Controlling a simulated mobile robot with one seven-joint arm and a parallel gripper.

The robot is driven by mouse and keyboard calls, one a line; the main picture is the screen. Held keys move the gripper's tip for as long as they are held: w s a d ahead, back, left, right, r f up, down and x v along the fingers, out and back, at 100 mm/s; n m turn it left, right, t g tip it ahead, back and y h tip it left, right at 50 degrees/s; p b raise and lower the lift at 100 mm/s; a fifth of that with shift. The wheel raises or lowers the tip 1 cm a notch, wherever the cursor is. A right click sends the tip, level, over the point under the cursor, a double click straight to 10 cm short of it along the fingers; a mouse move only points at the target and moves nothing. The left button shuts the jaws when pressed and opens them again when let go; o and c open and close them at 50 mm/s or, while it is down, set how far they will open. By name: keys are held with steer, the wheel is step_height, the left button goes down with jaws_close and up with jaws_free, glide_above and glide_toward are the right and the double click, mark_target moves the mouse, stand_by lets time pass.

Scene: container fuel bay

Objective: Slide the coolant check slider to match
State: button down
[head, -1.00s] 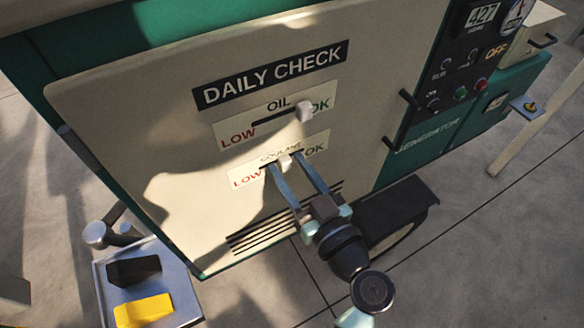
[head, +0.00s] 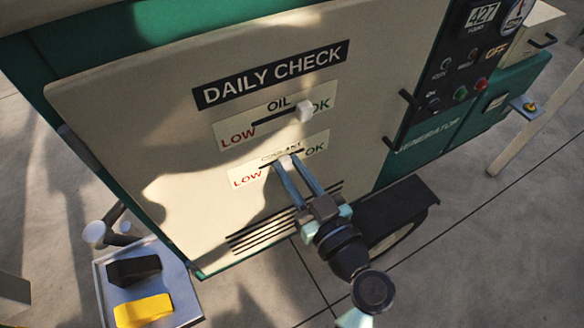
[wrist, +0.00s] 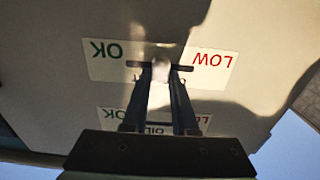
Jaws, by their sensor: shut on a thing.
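The coolant check slider has a pale knob (head: 287,162) on a dark slot, between red LOW on the left and green OK on the right. The knob sits near the middle of its slot; it also shows in the wrist view (wrist: 160,70), where the label is upside down. My gripper (head: 287,165) is shut on the knob, one finger on each side. The oil slider's knob (head: 305,113), just above, stands at the right end of its slot, by OK. The fingers hide part of the coolant label (head: 316,147).
A DAILY CHECK sign (head: 270,74) tops the panel. A handle (head: 409,98) and a dark control panel (head: 470,60) lie to the right. A tray (head: 193,305) with a black block (head: 134,270) and a yellow block (head: 143,311) is at lower left.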

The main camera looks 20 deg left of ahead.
mark_target(261, 165)
stand_by(0.6)
steer(key=shift+s+a+b, duration=0.25)
steer(key=shift+s+a, duration=0.35)
steer(key=shift+s, duration=0.2)
steer(key=shift+s+a+b, duration=0.25)
steer(key=shift+s+a, duration=0.35)
steer(key=shift+s, duration=0.15)
steer(key=c, duration=0.7)
jaws_free()
steer(key=shift+a, duration=0.1)
steer(key=shift+s+d, duration=0.1)
steer(key=shift+d, duration=0.15)
steer(key=b+v, duration=0.1)
steer(key=v, duration=1.1)
steer(key=shift+s+d+b, duration=0.2)
steer(key=shift+s+b, duration=0.05)
steer(key=shift+b, duration=0.1)
